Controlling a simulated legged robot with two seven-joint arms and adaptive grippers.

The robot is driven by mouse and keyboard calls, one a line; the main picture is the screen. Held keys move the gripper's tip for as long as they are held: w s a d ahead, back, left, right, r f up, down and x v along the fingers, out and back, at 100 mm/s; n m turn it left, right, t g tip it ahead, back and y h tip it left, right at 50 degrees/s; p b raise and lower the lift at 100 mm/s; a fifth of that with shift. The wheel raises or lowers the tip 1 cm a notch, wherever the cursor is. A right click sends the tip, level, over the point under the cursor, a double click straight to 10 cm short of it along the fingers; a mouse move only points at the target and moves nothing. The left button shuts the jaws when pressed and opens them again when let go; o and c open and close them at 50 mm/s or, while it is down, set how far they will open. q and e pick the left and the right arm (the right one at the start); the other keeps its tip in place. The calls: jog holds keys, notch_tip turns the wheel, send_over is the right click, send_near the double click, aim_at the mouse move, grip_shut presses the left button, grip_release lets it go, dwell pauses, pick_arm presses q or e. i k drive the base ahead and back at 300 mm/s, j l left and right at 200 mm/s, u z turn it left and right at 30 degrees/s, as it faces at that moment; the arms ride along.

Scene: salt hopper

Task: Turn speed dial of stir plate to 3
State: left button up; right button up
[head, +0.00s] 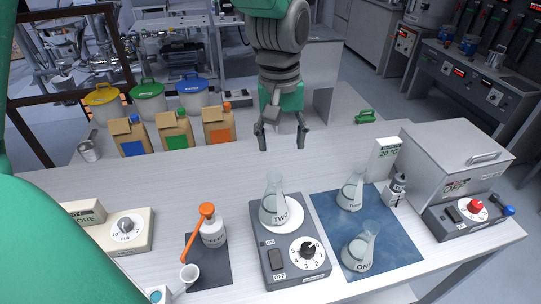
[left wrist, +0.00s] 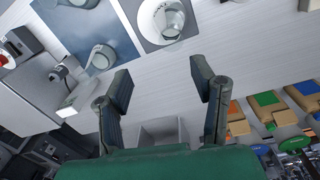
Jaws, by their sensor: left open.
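The stir plate (head: 290,275) is a dark grey box on the white table, with a switch marked ON and OFF. Its speed dial (head: 308,248) is a black knob on a white numbered face at the front right; I cannot tell its exact setting. A flask labelled TWO (head: 273,205) stands on its round white top. The stir plate also shows at the top of the left wrist view (left wrist: 150,35), its dial not visible there. My left gripper (head: 282,146) is open and empty, above the table behind the plate and apart from it. My right gripper is not in view.
Two flasks, THREE (head: 350,190) and ONE (head: 358,250), stand on a blue mat (head: 328,213) to the right. Cardboard bags (head: 176,130) stand at the back left. Clear table lies below my left gripper.

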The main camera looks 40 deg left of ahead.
aim_at(308, 249)
jog(key=k, duration=1)
